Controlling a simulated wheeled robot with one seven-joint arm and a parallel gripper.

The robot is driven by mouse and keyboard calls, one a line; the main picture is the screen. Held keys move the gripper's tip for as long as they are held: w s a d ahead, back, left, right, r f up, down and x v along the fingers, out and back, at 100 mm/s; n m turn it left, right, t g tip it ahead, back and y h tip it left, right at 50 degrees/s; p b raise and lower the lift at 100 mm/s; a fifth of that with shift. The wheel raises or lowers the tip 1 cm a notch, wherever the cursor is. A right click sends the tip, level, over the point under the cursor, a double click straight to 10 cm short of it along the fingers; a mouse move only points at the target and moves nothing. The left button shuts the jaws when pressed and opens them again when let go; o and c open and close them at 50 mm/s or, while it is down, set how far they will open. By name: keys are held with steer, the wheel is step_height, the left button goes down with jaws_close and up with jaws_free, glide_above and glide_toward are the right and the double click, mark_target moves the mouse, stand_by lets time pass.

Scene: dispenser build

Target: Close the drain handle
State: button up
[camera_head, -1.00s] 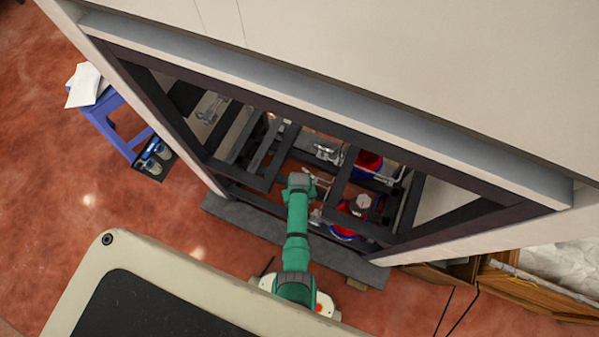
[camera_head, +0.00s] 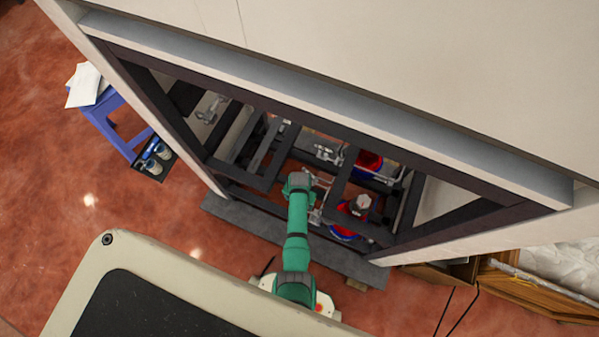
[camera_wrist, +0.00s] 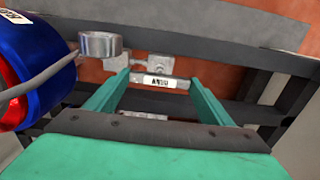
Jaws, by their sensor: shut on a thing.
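The drain handle (camera_wrist: 178,83) is a silver metal bar with a white label, attached to a small metal fitting, in the wrist view. My gripper (camera_wrist: 158,78) reaches it with two green fingers, one at each side of the label, and is shut on it. In the head view my gripper (camera_head: 300,182) is at the opening of the dark frame, beside silver fittings. My arm hides part of the handle there, so its exact angle is hard to tell.
A blue and red cylinder (camera_wrist: 32,65) with a metal ring and rod stands close left of my gripper. Dark frame bars (camera_wrist: 240,55) run behind and to the right.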

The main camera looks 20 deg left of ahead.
stand_by(0.4)
steer(key=o, duration=1)
steer(key=shift+o, duration=0.2)
step_height(320, 180, up, 11)
steer(key=shift+f, duration=0.1)
